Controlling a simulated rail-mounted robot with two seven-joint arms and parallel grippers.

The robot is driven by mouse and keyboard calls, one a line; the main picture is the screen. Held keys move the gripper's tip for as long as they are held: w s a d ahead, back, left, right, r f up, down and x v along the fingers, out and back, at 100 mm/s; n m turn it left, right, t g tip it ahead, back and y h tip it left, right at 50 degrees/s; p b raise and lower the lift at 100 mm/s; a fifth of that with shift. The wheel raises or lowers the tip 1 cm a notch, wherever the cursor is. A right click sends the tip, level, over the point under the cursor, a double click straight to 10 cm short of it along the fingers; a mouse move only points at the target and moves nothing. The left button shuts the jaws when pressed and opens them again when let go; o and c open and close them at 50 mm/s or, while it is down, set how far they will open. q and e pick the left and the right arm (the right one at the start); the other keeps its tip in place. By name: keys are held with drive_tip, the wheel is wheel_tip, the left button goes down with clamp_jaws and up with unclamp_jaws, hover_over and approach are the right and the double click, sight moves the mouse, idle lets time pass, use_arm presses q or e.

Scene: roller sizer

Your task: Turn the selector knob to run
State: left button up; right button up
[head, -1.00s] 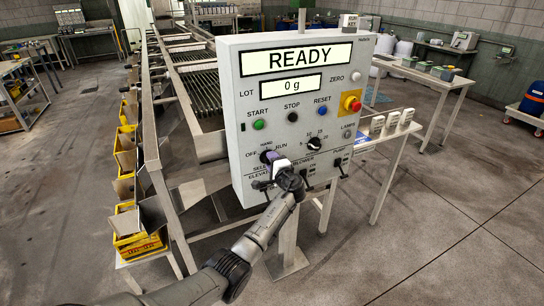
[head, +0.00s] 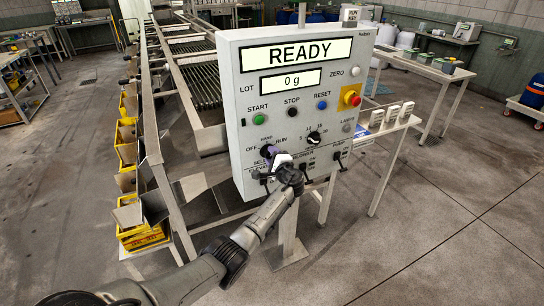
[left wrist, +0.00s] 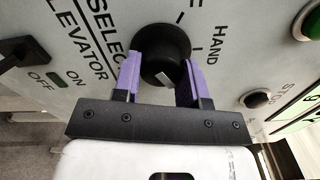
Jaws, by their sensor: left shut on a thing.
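The selector knob (left wrist: 165,50) is black and round on the grey control panel (head: 235,110). In the head view the knob (head: 265,150) is partly hidden by my gripper, below the labels OFF, HAND and RUN. My left gripper (left wrist: 161,82) has its purple fingers on both sides of the knob and is shut on it. It also shows in the head view (head: 272,155). A pale mark shows on the knob's lower side in the left wrist view; the gripper hides the RUN label there, so I cannot tell which setting it points to. My right gripper is out of view.
Start (head: 258,119), stop (head: 291,112) and reset (head: 321,104) buttons and a red emergency stop (head: 351,97) sit above. A dial (head: 313,138) and switches are close by on the right. The display (head: 296,54) reads READY. A roller machine stands behind.

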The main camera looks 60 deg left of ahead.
use_arm(q)
drive_tip(key=o, duration=0.9)
drive_tip(key=shift+s+d+p, duration=0.25)
drive_tip(key=shift+s+d, duration=0.05)
drive_tip(key=shift+d, duration=2)
drive_tip(key=shift+s+d+p, duration=0.25)
drive_tip(key=shift+s+d, duration=0.05)
drive_tip(key=shift+d, duration=2)
drive_tip(key=shift+s+d+p, duration=0.25)
drive_tip(key=shift+s+d, duration=0.05)
drive_tip(key=shift+d, duration=2)
